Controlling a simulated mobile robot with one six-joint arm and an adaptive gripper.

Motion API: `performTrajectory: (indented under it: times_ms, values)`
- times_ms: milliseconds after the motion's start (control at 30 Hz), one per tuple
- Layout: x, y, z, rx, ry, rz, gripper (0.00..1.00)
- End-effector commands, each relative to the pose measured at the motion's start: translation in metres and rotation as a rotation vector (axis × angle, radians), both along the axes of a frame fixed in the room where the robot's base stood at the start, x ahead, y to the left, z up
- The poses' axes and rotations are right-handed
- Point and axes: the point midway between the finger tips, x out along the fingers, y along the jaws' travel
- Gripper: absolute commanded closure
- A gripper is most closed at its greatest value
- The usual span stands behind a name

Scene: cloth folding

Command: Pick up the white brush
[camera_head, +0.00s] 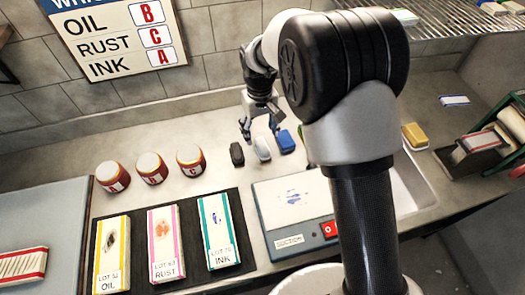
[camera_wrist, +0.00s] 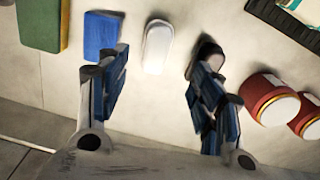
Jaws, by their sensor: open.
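The white brush (camera_head: 262,148) lies on the counter between a dark brush (camera_head: 237,154) on its left and a blue brush (camera_head: 286,141) on its right. My gripper (camera_head: 261,130) is open above and just behind these brushes, pointing down. In the wrist view, the white brush (camera_wrist: 157,47) shows between my two fingers but beyond their tips, with nothing held. There the blue brush (camera_wrist: 101,35) sits near the left finger, and the dark brush (camera_wrist: 209,50) is partly hidden by the right finger.
Jars marked A (camera_head: 112,176), B (camera_head: 151,168) and C (camera_head: 190,160) stand to the left. Folded cloths labelled OIL, RUST and INK (camera_head: 220,232) lie on a dark mat in front. A suction board (camera_head: 268,205) with a stained cloth is nearer.

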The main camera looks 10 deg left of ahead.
Motion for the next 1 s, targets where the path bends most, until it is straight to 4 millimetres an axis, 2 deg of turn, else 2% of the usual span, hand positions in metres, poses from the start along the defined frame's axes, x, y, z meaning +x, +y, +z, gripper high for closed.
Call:
performTrajectory:
  times_ms: [33, 100, 433, 700, 1000]
  values:
    - [0.0, -0.001, -0.013, -0.002, 0.002, 0.0, 0.4]
    - [0.0, -0.001, -0.023, -0.001, 0.002, 0.0, 0.4]
    - [0.0, -0.002, -0.044, -0.001, 0.001, -0.001, 0.4]
    - [0.001, -0.007, -0.083, -0.001, 0.001, -0.001, 0.4]
    - [0.001, -0.007, -0.085, 0.001, -0.001, -0.001, 0.42]
